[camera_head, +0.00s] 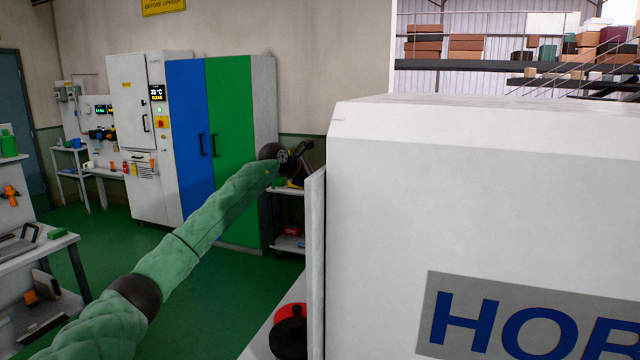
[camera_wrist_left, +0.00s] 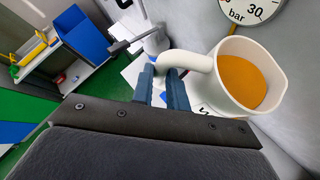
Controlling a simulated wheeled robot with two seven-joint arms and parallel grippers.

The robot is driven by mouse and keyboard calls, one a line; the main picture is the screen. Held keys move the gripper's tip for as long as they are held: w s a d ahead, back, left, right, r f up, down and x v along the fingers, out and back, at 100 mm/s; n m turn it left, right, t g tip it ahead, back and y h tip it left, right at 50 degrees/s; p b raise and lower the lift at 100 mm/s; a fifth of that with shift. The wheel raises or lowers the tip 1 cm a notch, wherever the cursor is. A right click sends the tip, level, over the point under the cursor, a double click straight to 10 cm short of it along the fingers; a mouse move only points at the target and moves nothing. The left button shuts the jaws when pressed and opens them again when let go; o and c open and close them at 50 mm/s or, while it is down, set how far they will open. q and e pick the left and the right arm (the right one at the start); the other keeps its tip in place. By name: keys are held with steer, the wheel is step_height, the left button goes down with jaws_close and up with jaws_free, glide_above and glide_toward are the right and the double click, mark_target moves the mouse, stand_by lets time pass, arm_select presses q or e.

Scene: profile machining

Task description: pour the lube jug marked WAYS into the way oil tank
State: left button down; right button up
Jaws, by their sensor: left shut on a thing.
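A white jug (camera_wrist_left: 222,68) holding orange oil fills the right of the left wrist view. My left gripper (camera_wrist_left: 168,82) is shut on its handle, the blue fingers on either side of it. I look down into the open mouth, with oil inside and none seen running out. Part of a dark letter shows on its side, too little to read. In the head view my left gripper (camera_head: 290,160) is far out beside the edge of the white machine; I cannot make out the jug there. I cannot pick out the way oil tank. My right gripper is not in view.
The white machine housing (camera_head: 480,190) blocks the right of the head view. A pressure gauge (camera_wrist_left: 252,8) and grey wall are close to the jug. A shelf with a blue bin (camera_wrist_left: 82,38) stands at left. Blue and green cabinets (camera_head: 228,130) stand behind the arm.

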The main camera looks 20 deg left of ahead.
arm_select(q)
steer(key=shift+s+d+r+m+t+y+b, duration=0.1)
steer(key=shift+r+m+t+y+b, duration=0.25)
steer(key=shift+r+b, duration=0.35)
steer(key=shift+f, duration=0.15)
steer(key=shift+s+d+r+m+t+b, duration=0.15)
steer(key=shift+d+r+m+t+b, duration=0.15)
steer(key=shift+b, duration=0.55)
steer(key=shift+a, duration=0.15)
steer(key=shift+s+d+r+m+t+b, duration=0.25)
steer(key=shift+m+t+b, duration=0.1)
steer(key=shift+b, duration=0.75)
stand_by(5.1)
